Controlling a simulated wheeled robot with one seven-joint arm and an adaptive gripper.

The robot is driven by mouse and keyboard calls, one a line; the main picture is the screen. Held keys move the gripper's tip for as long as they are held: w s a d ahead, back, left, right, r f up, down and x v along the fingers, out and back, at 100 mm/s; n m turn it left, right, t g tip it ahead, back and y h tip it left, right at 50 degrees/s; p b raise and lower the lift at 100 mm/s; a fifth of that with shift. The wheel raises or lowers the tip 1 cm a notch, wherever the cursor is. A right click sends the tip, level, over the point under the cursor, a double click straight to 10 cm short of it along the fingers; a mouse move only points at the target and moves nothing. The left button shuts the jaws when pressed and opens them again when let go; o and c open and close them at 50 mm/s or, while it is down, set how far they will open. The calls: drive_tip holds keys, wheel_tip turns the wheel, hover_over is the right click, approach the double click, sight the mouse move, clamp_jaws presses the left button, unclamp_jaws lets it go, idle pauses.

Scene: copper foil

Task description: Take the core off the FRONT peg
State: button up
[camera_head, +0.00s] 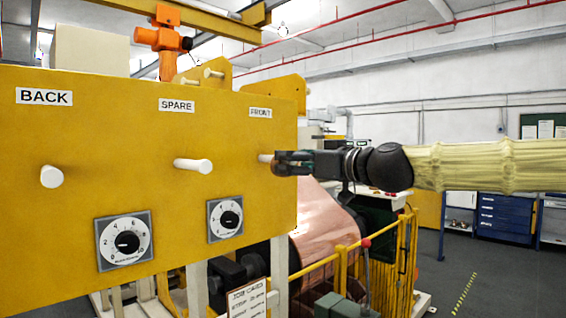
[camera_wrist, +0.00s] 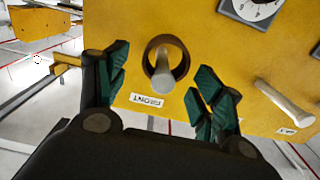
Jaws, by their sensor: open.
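The core is a short brown ring (camera_wrist: 148,52) around the FRONT peg (camera_wrist: 163,72) in the wrist view. The pale peg passes through it, and its end points towards the camera. The white FRONT label (camera_wrist: 147,100) appears upside down there. My gripper (camera_wrist: 163,76) is open, with a green-padded finger on each side of the core and peg. No clear contact shows. In the head view, my gripper (camera_head: 278,162) is at the FRONT peg (camera_head: 264,158) at the panel's right end, and its fingers mostly hide the core.
The yellow panel (camera_head: 120,185) also carries the bare SPARE peg (camera_head: 190,165) and bare BACK peg (camera_head: 51,177). Two dials (camera_head: 124,241) sit below. A copper foil roll (camera_head: 325,225) and yellow railing (camera_head: 343,262) stand beneath my arm. Open floor lies at right.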

drive_tip(key=shift+w+a+r+p, duration=0.15)
drive_tip(key=shift+a+r+p, duration=0.1)
drive_tip(key=shift+a+p, duration=0.2)
drive_tip(key=shift+w+a, duration=0.2)
drive_tip(key=shift+a, duration=0.05)
drive_tip(key=shift+w+a+f+p, duration=0.2)
drive_tip(key=shift+w+a+p, duration=0.15)
drive_tip(key=shift+w, duration=0.3)
drive_tip(key=shift+s, duration=0.1)
drive_tip(key=shift+s+r, duration=0.1)
drive_tip(key=shift+s, duration=0.05)
drive_tip(key=shift+c, duration=0.3)
drive_tip(key=c, duration=0.6)
